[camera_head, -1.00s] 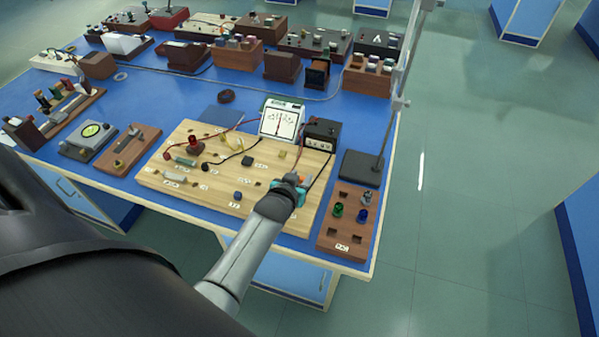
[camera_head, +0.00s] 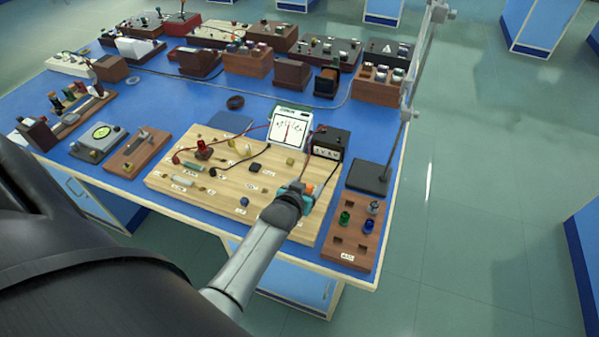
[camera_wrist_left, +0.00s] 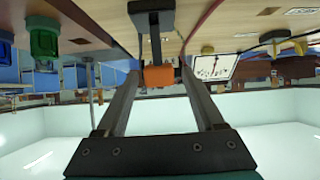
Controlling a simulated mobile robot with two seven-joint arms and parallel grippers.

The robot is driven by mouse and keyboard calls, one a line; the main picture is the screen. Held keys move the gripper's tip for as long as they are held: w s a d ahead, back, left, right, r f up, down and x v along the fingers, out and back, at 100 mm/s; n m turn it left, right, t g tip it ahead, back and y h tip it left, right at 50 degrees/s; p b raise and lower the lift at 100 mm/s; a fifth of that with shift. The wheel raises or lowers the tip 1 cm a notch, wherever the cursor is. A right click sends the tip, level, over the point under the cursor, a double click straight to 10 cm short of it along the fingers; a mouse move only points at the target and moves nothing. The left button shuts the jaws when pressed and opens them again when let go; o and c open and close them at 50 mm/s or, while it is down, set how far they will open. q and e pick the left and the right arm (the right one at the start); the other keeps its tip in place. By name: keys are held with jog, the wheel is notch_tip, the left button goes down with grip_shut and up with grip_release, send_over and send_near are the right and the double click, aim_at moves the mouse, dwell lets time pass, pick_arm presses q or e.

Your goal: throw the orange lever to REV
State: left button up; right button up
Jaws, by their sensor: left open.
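The orange lever grip (camera_head: 309,188) shows just beyond my left gripper (camera_head: 301,191), at the right part of the light wooden board (camera_head: 215,203). In the left wrist view, which looks upside down, the orange grip (camera_wrist_left: 158,77) sits between the two fingertips of my left gripper (camera_wrist_left: 160,74). The fingers are apart, one on each side of it; whether either touches it I cannot tell. A dark lever arm and base (camera_wrist_left: 151,12) show beyond the grip. The gripper hides most of the lever in the head view, and no REV mark is readable. My right gripper is not in view.
A white-faced meter (camera_head: 290,128) and a black box (camera_head: 330,143) stand behind the lever. A brown block with green and blue knobs (camera_head: 350,245) lies to the right. A stand with a tall rod (camera_head: 370,178) rises behind that block. Red and black wires cross the board.

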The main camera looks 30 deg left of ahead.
pick_arm(q)
jog(key=p+v, duration=0.2)
jog(key=v, duration=1.3)
jog(key=shift+p, duration=0.4)
jog(key=shift+w+d, duration=0.1)
jog(key=s+d+r+m+g+h, duration=0.3)
jog(key=s+d+r+m+g, duration=0.15)
jog(key=s+d+g, duration=0.55)
jog(key=s+a+f+t+b, duration=0.15)
jog(key=f+b, duration=0.25)
jog(key=f, duration=1.1)
jog(key=s+f+g+b, duration=0.15)
jog(key=f+b, duration=0.25)
jog(key=f, duration=1.1)
jog(key=s+a+f+b, duration=0.1)
jog(key=s+f+b, duration=0.2)
jog(key=s+f, duration=0.5)
jog(key=s+a+f+b, duration=0.1)
jog(key=s+f+b, duration=0.2)
jog(key=s+f, duration=0.5)
notch_tip(320, 180, down, 5)
jog(key=shift+s+a+m+b, duration=0.15)
jog(key=shift+a+m+b, duration=0.1)
jog(key=shift+m+b, duration=0.1)
